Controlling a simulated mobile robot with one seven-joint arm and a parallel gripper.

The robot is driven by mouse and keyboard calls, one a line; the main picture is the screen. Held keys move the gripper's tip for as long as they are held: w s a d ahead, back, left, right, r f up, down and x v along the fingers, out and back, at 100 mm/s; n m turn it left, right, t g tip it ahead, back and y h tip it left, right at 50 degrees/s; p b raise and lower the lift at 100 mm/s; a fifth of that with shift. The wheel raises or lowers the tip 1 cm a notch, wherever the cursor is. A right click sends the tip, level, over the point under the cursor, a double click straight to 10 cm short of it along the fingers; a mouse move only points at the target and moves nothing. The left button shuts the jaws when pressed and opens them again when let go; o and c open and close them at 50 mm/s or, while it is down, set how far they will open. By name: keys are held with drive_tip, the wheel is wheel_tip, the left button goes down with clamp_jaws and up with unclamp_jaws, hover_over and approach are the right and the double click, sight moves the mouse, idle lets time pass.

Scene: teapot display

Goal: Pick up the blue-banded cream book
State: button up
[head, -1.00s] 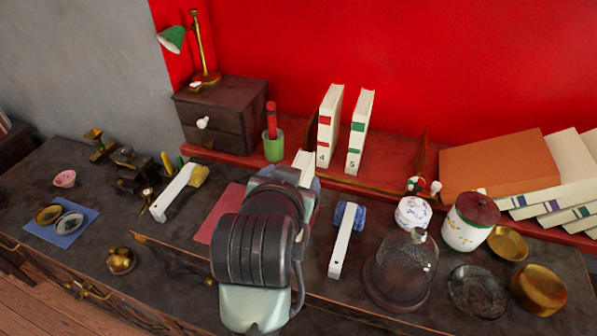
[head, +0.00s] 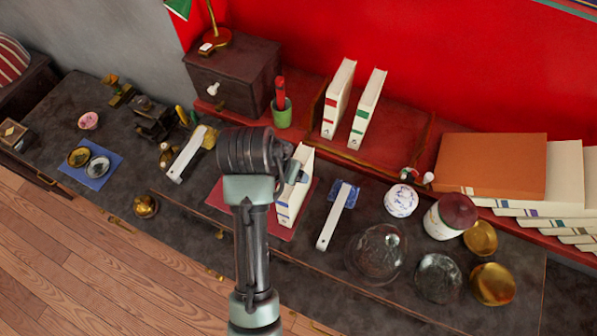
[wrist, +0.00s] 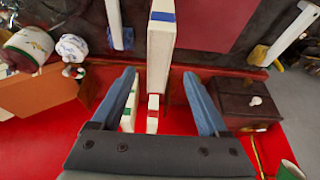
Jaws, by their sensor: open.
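The blue-banded cream book (head: 290,205) stands on the red mat (head: 312,196) on the desk, partly hidden by my arm in the head view. In the wrist view the same book (wrist: 161,50) runs down the middle of the picture, with its blue band (wrist: 163,16) near the top edge. My gripper (wrist: 160,76) is open, with one blue-grey finger on each side of the book's near end. I see a gap on both sides and no clear contact. In the head view my wrist hides most of the gripper.
Red-banded (head: 338,100) and green-banded (head: 367,108) cream books stand on the red shelf behind. A white-handled tool (head: 334,225) lies right of the mat; another (head: 186,155) lies left. A glass dome (head: 376,252) and brass bowls are farther right.

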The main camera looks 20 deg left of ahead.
drive_tip(key=x, duration=0.5)
drive_tip(key=shift+f+p, duration=0.25)
drive_tip(key=shift+p, duration=0.1)
drive_tip(key=shift+d+f+p, duration=0.1)
drive_tip(key=shift+f+p, duration=0.3)
drive_tip(key=shift+f, duration=0.2)
drive_tip(key=shift+p+x, duration=0.4)
drive_tip(key=shift+x, duration=1.8)
drive_tip(key=shift+s+f, duration=0.1)
drive_tip(key=shift+f, duration=0.15)
clamp_jaws()
drive_tip(key=shift+r, duration=0.1)
